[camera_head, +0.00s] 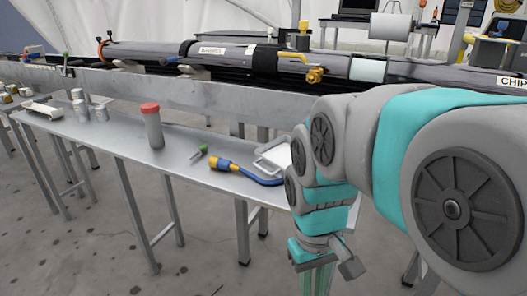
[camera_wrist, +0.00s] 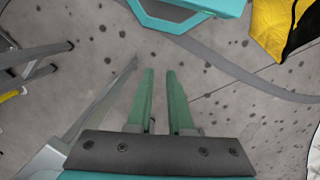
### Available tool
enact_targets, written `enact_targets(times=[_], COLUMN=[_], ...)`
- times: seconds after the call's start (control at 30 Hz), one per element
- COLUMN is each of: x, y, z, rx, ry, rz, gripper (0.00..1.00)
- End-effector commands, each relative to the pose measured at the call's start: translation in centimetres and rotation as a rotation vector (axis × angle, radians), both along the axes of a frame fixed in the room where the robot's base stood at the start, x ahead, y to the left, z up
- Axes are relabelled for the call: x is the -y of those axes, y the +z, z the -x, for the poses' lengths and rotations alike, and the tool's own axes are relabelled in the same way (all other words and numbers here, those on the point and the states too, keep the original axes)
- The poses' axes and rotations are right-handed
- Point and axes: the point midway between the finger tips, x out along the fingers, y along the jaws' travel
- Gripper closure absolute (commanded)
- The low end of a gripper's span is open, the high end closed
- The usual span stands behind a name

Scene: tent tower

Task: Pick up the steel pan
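A pale metal piece with a looped handle (camera_head: 268,158) lies on the steel table, beside my arm. It may be the steel pan, but my arm hides its right part and I cannot be sure. No other pan is clear in either view. My gripper (camera_wrist: 160,73) points down at the floor in the wrist view, its two green fingers apart with nothing between them. In the head view it hangs in front of the table's edge at the bottom, partly cut off.
The long steel table (camera_head: 120,148) holds a red-capped bottle (camera_head: 152,127), a small green-tipped item (camera_head: 199,155), a yellow-and-blue tool (camera_head: 232,169) and white containers (camera_head: 80,102). A dark tube assembly (camera_head: 225,58) runs behind. A yellow object (camera_wrist: 280,25) shows at the wrist view's upper right.

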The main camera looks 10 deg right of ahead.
Motion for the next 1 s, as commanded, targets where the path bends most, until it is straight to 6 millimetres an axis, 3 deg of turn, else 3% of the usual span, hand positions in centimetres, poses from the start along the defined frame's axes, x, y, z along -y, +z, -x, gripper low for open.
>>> enact_targets(times=[0.37, 0.73, 1.0], x=[-0.2, -0.6, -0.8], y=[4.1, 10.3, 13.1], z=[-7.1, -19.4, -27.1], rx=[0.028, 0.086, 0.116], ry=[0.102, 0.263, 0.359], rz=[0.000, 0.006, 0.015], gripper=[0.81, 0.81, 0.81])
